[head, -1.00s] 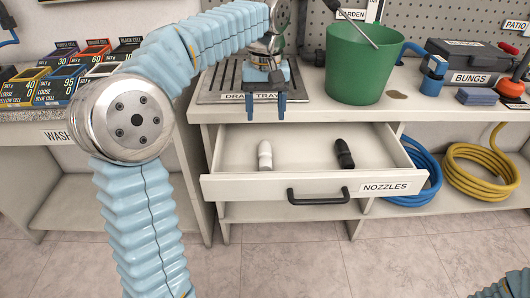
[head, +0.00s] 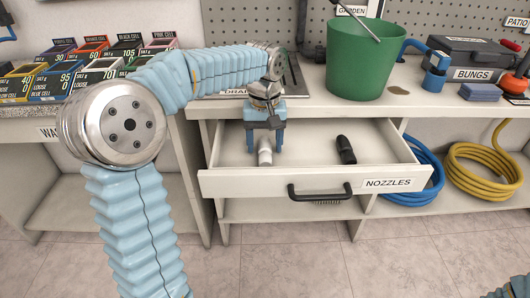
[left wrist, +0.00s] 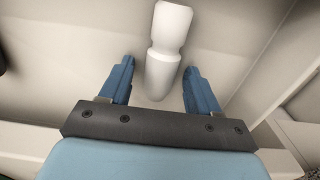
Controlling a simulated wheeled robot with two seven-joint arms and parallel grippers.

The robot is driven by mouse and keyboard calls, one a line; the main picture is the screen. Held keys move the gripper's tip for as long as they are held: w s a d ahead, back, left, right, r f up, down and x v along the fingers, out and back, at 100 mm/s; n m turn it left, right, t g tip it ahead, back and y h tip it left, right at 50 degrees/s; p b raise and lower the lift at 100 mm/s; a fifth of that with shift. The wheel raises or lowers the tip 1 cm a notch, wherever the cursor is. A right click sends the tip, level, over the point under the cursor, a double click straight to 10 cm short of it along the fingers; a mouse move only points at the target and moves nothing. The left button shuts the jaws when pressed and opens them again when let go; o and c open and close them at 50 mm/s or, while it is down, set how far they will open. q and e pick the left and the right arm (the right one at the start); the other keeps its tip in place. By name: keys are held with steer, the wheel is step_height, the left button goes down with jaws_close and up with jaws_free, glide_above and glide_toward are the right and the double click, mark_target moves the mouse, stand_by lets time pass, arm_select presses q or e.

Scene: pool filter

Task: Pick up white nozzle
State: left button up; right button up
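The white nozzle (head: 265,153) lies in the open drawer labelled NOZZLES (head: 240,183), on its left side. My left gripper (head: 265,148) is over the drawer with its fingers pointing down, one on each side of the nozzle. In the left wrist view the white nozzle (left wrist: 167,50) shows between the two blue fingers of the left gripper (left wrist: 160,88). The fingers are open, with a gap on both sides of the nozzle. My right gripper is not in view; only a bit of blue arm shows at the lower right of the head view.
A black nozzle (head: 345,150) lies to the right in the same drawer. A green bucket (head: 355,65) stands on the counter above. The drawer's black handle (head: 320,193) sticks out in front. Blue and yellow hoses (head: 480,170) lie on the shelf at right.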

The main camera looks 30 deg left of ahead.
arm_select(q)
steer(key=c, duration=1)
steer(key=shift+c, duration=0.2)
steer(key=shift+r, duration=0.15)
